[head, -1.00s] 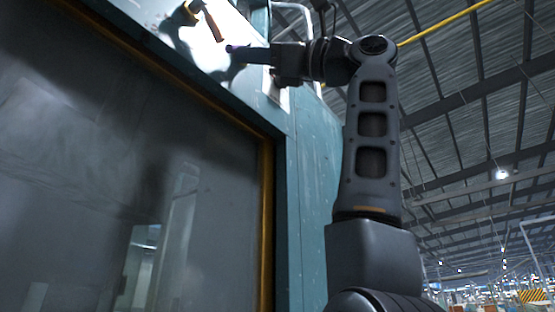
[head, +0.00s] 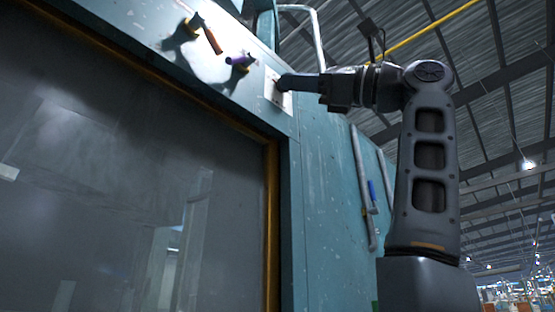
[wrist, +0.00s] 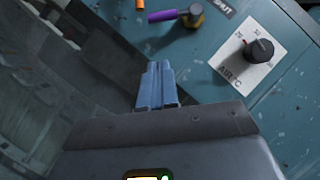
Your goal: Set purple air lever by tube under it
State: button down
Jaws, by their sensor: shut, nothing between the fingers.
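The purple lever (head: 240,59) sits on the upper teal panel in the head view, on a yellowish hub. In the wrist view its purple handle (wrist: 163,15) extends left from the brass-coloured hub (wrist: 193,17). My gripper (head: 284,83) is shut and empty, to the right of the purple lever in the head view, overlapping the white plate there. In the wrist view its closed fingertips (wrist: 160,66) lie below the purple handle in the picture, with a visible gap. Which tube lies under the lever cannot be told.
An orange lever (head: 208,35) is left of the purple one. A white plate (wrist: 240,60) with a black knob is right of my fingers in the wrist view. Grey pipes (head: 361,180) with a blue handle (head: 373,190) run down the side wall. A dark window fills the left.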

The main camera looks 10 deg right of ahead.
jog(key=shift+v, duration=1.6)
